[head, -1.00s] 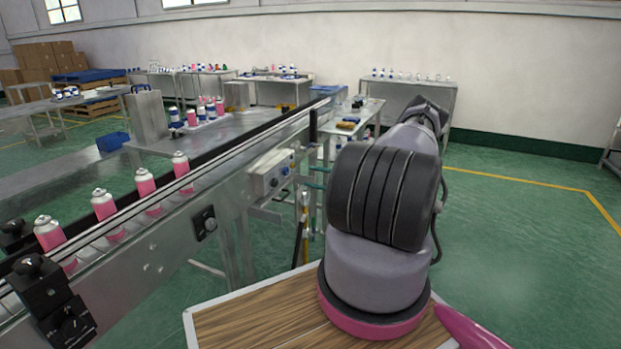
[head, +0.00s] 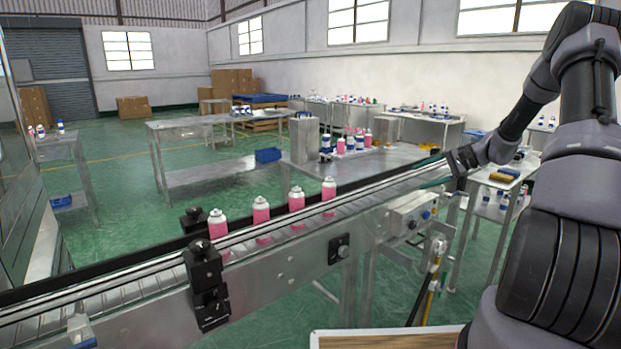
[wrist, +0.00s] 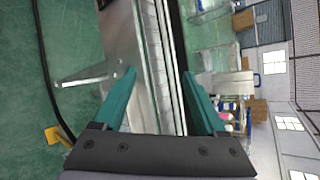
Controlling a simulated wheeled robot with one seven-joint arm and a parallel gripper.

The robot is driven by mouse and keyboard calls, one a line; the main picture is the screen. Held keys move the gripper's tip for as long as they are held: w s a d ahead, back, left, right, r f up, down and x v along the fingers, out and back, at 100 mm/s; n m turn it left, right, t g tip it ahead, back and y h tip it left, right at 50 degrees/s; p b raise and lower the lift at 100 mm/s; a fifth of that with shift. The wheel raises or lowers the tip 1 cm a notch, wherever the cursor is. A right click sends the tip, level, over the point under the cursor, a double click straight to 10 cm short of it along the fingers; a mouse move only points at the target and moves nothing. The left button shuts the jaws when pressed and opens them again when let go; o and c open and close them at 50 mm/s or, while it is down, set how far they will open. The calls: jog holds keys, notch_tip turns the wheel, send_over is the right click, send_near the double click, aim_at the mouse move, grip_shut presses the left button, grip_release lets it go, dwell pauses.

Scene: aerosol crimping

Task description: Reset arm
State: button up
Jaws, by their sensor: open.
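My arm rises at the right of the head view and bends down to my gripper (head: 436,170) beside the far part of the conveyor (head: 287,258). In the wrist view, the two teal fingers of my gripper (wrist: 162,82) are spread apart with nothing between them. The metal conveyor (wrist: 155,60) lies beyond the fingers there. Several pink cans with white tops (head: 262,216) stand upright in a row on the conveyor, apart from my gripper.
Black sensor blocks (head: 206,280) are fixed to the conveyor's near side. A control box (head: 411,218) hangs below its rail. A metal table (head: 385,165) behind holds more bottles and a metal case (head: 304,138). Green floor (head: 120,240) is open at left.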

jog(key=s+a+r+n+g+h, duration=0.1)
jog(key=s+a+r+n+h, duration=0.1)
jog(key=s+a+r, duration=0.3)
jog(key=s+a+r+n+g+h, duration=0.1)
jog(key=s+a+r+h, duration=0.2)
jog(key=r, duration=0.4)
jog(key=s+a+r+n+t+h, duration=0.1)
jog(key=s+r, duration=0.3)
jog(key=s, duration=0.5)
jog(key=s+a+r+n+t+h, duration=0.1)
jog(key=s+r, duration=0.3)
jog(key=s, duration=0.6)
jog(key=s+a+r+n+t+h, duration=0.1)
jog(key=s+r, duration=0.3)
jog(key=s, duration=0.6)
jog(key=shift+a+r+n+t+h, duration=0.35)
jog(key=shift+a+t+h, duration=0.2)
jog(key=shift+t, duration=0.25)
jog(key=shift+c, duration=0.3)
